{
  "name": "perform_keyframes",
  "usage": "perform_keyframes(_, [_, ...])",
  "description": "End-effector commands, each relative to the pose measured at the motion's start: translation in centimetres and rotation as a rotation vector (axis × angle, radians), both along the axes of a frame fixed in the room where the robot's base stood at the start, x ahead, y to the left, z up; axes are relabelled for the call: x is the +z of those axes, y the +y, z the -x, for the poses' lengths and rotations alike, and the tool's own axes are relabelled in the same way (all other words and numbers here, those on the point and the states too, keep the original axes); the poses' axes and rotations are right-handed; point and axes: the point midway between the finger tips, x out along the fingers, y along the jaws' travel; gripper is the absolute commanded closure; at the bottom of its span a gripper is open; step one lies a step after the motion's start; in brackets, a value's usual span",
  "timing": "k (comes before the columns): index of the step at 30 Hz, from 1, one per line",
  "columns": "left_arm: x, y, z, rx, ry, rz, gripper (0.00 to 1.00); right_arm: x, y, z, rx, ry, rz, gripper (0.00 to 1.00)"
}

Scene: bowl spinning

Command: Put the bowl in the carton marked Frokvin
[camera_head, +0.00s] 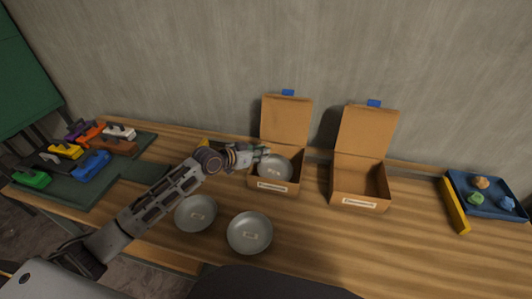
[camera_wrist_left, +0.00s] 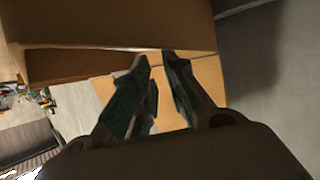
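A grey metal bowl (camera_head: 274,168) with a small label inside sits in the left open carton (camera_head: 287,188). Two similar bowls lie on the table in front, one at the left (camera_head: 196,213) and one nearer the middle (camera_head: 250,232). A second open carton (camera_head: 345,182) on the right looks empty. Both cartons have front labels too small to read. My left gripper (camera_head: 263,153) is at the left carton's back left, beside the bowl. In the left wrist view its fingers (camera_wrist_left: 160,62) are apart with no bowl seen between them, over brown cardboard. My right gripper is not in view.
A blue tray (camera_head: 487,211) with several small lumps and a yellow bar (camera_head: 455,206) are at the right. A dark green board (camera_head: 80,185) with several coloured toys is at the left. The table between the right carton and the blue tray is clear.

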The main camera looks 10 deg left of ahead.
Motion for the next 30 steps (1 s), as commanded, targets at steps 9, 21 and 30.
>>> perform_keyframes(9, [1.3,1.8,2.5,-0.001,0.001,-0.002,0.85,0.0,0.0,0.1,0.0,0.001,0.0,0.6])
perform_keyframes(21, [2.8,3.6,5.0,-0.001,0.0,-0.001,0.85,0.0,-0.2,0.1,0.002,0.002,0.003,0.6])
perform_keyframes(30, [3.2,3.9,5.6,-0.002,0.0,0.0,0.85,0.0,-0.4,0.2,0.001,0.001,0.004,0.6])
